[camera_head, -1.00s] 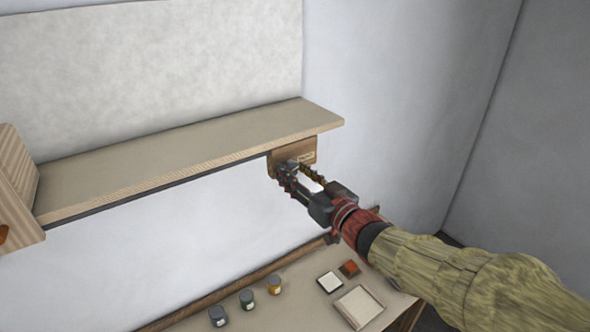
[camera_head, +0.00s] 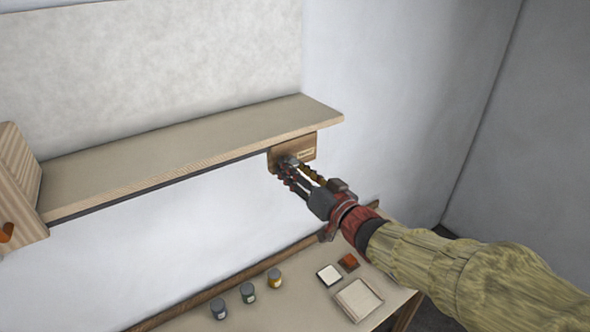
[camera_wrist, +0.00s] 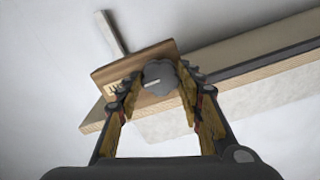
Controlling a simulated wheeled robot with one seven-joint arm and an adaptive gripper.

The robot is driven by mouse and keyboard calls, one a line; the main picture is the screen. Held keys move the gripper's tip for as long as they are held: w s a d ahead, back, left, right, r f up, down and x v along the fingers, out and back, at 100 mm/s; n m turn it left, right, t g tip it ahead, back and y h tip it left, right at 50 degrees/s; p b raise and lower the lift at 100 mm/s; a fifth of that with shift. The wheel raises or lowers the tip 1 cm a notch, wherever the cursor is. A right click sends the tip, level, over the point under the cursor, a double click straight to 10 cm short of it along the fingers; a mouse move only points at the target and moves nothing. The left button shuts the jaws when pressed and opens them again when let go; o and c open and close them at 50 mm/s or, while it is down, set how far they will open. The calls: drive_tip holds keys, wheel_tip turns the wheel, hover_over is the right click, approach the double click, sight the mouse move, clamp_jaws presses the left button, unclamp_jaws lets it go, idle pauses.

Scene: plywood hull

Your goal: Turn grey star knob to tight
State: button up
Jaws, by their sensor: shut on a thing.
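The grey star knob (camera_wrist: 160,78) sits on a small wooden plate (camera_wrist: 110,70) under the right end of the shelf. It has a lobed rim and a pale bar mark on its face. In the head view the knob (camera_head: 287,162) is partly hidden by my gripper (camera_head: 290,172). In the wrist view my gripper (camera_wrist: 157,88) has one finger on each side of the knob, shut on it. A pale label shows on the plate (camera_head: 309,148), its writing too small to read.
The wooden shelf (camera_head: 190,150) runs left from the plate. Below is a bench (camera_head: 290,305) with several small jars (camera_head: 248,292), a white square dish (camera_head: 329,275), an orange-red block (camera_head: 348,261) and a shallow tray (camera_head: 359,300). A wooden box (camera_head: 20,190) stands at left.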

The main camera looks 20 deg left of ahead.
drive_tip(key=o, duration=0.8)
drive_tip(key=shift+c, duration=0.2)
drive_tip(key=shift+d, duration=0.1)
drive_tip(key=v, duration=1.2)
